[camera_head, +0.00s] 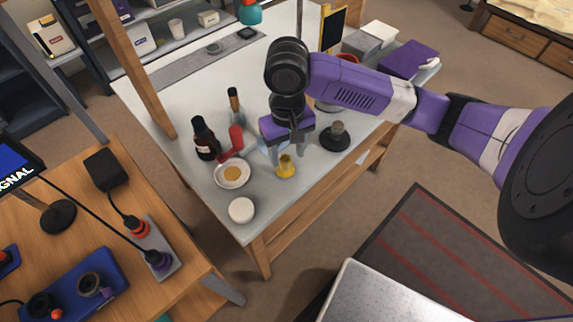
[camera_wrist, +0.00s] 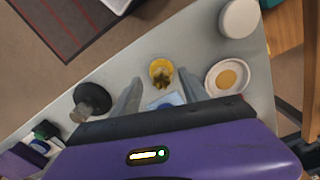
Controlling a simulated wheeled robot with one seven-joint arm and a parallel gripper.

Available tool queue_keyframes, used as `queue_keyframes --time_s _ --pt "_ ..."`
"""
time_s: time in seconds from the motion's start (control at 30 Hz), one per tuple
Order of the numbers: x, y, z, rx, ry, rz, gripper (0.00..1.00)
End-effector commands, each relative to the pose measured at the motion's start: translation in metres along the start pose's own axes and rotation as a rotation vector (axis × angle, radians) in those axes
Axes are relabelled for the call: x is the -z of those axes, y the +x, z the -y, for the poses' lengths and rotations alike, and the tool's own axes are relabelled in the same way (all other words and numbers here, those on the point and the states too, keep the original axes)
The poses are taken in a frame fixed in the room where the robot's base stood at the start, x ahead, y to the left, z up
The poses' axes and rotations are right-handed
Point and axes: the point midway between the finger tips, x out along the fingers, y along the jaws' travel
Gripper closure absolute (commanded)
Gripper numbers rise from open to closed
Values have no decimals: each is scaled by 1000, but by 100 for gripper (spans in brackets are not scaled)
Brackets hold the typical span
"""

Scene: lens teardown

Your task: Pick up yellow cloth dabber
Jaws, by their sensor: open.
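The yellow cloth dabber (camera_head: 286,167) stands on the grey worktop, near its front edge. In the wrist view the yellow cloth dabber (camera_wrist: 161,71) shows from above, round and yellow with a dark, greenish middle. My gripper (camera_head: 289,148) is above and just behind it, pointing down. In the wrist view the two fingers of my gripper (camera_wrist: 163,95) are spread apart, with the dabber beyond their tips and between their lines. The gripper is open and empty.
A white dish with an amber centre (camera_head: 233,174), a round white lid or jar (camera_head: 241,210), a dark bottle (camera_head: 204,138) and a red item (camera_head: 236,138) stand left of the dabber. A black-based knob (camera_head: 335,137) stands right. The worktop's front edge is close.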

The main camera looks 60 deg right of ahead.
Motion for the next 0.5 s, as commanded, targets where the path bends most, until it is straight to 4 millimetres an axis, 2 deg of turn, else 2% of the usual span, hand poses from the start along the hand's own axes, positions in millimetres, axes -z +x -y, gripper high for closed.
queue_keyframes --time_s 0.3,0.5 --pt "6 42 -1 0 0 1 48" --pt "6 51 -1 1 -2 -2 48"
